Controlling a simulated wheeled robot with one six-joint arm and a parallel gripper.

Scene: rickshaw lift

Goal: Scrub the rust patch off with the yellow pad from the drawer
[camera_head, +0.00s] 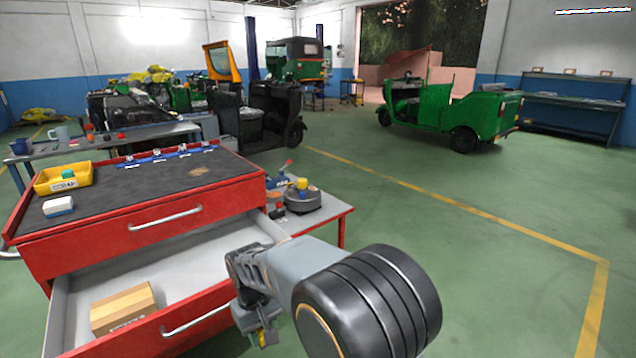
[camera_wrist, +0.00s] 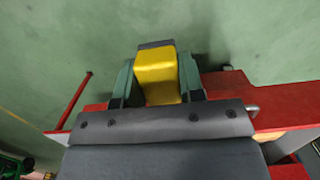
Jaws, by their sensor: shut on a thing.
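My gripper (camera_wrist: 157,84) is shut on the yellow pad (camera_wrist: 157,72), which sits between its two grey-green fingers and has a dark grey strip at its far end. In the head view my gripper (camera_head: 257,322) hangs at the right end of the open lower drawer (camera_head: 190,267), near its front; the pad is hard to make out there. A tan-brown patch (camera_head: 198,171), apparently the rust patch, lies on the dark top of the red cabinet (camera_head: 90,247), up and left of my gripper. The pad is apart from it.
A cardboard box (camera_head: 122,308) sits in the drawer. On the cabinet top are a yellow bin (camera_head: 63,179), a white-and-blue block (camera_head: 58,207) and a blue tool rail (camera_head: 165,156). A side table (camera_head: 327,213) holds a round grey item. Open green floor lies right.

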